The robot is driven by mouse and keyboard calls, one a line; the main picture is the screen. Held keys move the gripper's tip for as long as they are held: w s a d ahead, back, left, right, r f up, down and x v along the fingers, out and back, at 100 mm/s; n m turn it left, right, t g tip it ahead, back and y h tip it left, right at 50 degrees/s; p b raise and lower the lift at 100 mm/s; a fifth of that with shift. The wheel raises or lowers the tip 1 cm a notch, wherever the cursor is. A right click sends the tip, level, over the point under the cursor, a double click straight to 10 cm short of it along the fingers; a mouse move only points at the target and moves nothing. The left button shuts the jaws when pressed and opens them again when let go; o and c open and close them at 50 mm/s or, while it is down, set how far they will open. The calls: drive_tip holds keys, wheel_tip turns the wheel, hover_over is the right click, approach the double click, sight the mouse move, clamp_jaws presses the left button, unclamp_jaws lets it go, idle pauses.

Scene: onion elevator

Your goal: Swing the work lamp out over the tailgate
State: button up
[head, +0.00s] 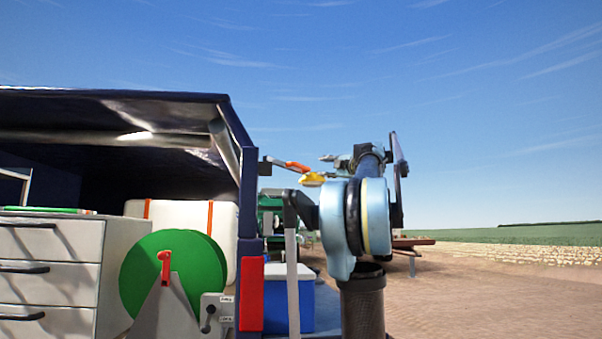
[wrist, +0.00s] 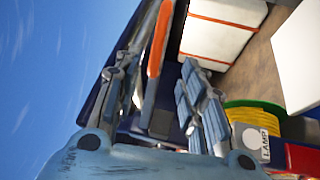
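The work lamp's orange arm (head: 293,166) extends right from a dark mount on the vehicle's rear post in the head view, with a yellow part (head: 311,179) at its outer end. My gripper (head: 330,161) is at that outer end. In the wrist view my gripper (wrist: 160,75) is open, its two grey-blue fingers spread. The orange arm (wrist: 159,40) shows between the fingers, with a gap to the right finger. I cannot tell whether the left finger touches it. The lamp's far end is partly hidden by my gripper.
The open vehicle rear holds a drawer cabinet (head: 50,258), a green reel (head: 195,262) and a strapped white case (head: 218,216). A panel labelled LAMP (wrist: 258,141) is near the reel. A blue cooler (head: 302,300) stands behind my arm. Open ground lies right.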

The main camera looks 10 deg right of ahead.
sight(304, 167)
drive_tip(key=x, duration=1.7)
drive_tip(key=shift+w, duration=0.1)
clamp_jaws()
